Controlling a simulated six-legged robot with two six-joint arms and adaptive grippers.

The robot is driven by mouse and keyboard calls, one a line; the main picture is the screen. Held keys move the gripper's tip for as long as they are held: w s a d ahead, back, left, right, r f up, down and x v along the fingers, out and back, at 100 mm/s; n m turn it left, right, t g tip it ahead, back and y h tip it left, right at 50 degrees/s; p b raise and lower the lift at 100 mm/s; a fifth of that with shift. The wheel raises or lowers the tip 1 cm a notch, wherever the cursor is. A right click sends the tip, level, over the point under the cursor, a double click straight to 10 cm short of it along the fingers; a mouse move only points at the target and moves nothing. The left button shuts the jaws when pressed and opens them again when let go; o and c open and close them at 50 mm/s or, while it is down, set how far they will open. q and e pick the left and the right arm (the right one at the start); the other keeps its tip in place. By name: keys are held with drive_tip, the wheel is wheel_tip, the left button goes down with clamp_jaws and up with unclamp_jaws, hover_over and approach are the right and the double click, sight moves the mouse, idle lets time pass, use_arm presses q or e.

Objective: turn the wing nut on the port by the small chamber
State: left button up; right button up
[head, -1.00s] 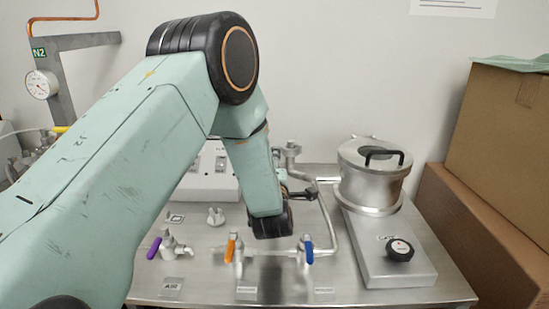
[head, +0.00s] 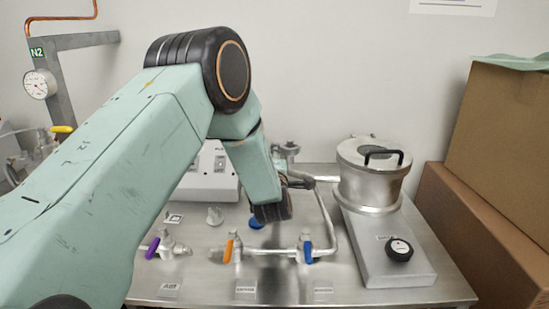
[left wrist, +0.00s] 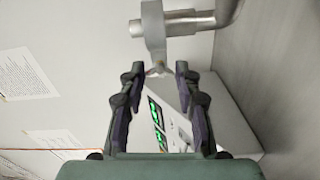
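My left gripper (left wrist: 158,76) is open in the left wrist view, one finger on each side of a small fitting. The fitting looks like the wing nut (left wrist: 158,68), at the lower end of a metal clamp ring (left wrist: 153,28) around a pipe (left wrist: 190,24). No firm contact shows. In the head view my left arm reaches down to the port pipe (head: 289,150), its gripper (head: 302,181) partly hidden behind the wrist. The wing nut cannot be made out there. The small lidded metal chamber (head: 372,178) stands to the right. My right gripper is out of view.
Purple (head: 153,248), orange (head: 228,250) and blue (head: 308,252) valve handles line the front of the metal table (head: 200,290). A white box with displays (head: 210,175) stands behind my arm. Cardboard boxes (head: 480,240) crowd the right.

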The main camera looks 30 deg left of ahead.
use_arm(q)
clamp_jaws()
drive_tip(key=shift+m, duration=0.3)
drive_tip(key=m+p, duration=1)
drive_tip(key=m, duration=2.3)
drive_tip(key=shift+r, duration=0.1)
drive_tip(key=shift+m, duration=0.3)
